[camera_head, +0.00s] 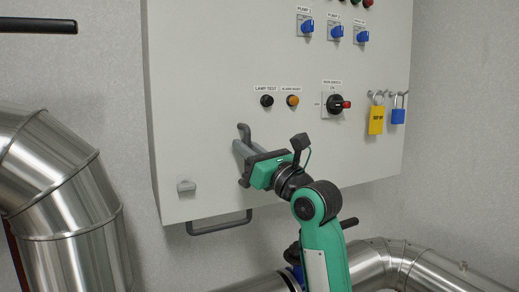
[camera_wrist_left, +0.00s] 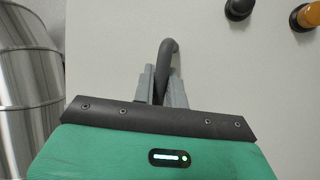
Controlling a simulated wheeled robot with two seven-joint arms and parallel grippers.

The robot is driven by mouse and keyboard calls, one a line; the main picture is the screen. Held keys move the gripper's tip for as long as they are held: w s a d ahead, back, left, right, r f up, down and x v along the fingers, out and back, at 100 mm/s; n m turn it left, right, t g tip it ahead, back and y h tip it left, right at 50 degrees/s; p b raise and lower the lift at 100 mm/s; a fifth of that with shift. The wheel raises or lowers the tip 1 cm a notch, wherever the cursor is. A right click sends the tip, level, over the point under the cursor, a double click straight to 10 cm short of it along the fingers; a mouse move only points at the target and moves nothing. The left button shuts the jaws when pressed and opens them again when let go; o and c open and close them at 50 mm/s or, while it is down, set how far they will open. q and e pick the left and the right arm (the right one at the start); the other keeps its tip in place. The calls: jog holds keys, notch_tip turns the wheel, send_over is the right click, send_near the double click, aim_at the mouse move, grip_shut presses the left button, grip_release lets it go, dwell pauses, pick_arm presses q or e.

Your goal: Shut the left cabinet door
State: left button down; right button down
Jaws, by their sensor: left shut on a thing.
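The pale grey cabinet door (camera_head: 215,90) fills the middle of the head view, with switches and labels on its front. No gap at its edges is clear to me, so I cannot tell whether it stands ajar. A dark grey curved handle (camera_head: 244,130) sits on its lower left part. My green left gripper (camera_head: 242,152) is shut on this handle; its fingers hide part of it. In the left wrist view, the handle (camera_wrist_left: 167,50) rises between the two grey fingers (camera_wrist_left: 160,86). My right gripper is not in view.
A grey bar handle (camera_head: 220,225) hangs below the cabinet. Shiny pipes stand at the left (camera_head: 65,190) and lower right (camera_head: 400,258). A yellow padlock (camera_head: 376,120) and a blue padlock (camera_head: 398,116) hang at the right. A dark bar (camera_head: 38,26) juts in at upper left.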

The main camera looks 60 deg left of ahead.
pick_arm(q)
jog(key=shift+a+r, duration=0.1)
jog(key=shift+r, duration=0.1)
jog(key=c, duration=1.4)
grip_release()
jog(key=shift+a, duration=0.1)
jog(key=shift+c, duration=0.2)
jog(key=shift+s, duration=0.1)
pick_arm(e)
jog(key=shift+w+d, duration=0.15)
pick_arm(q)
jog(key=shift+f, duration=0.1)
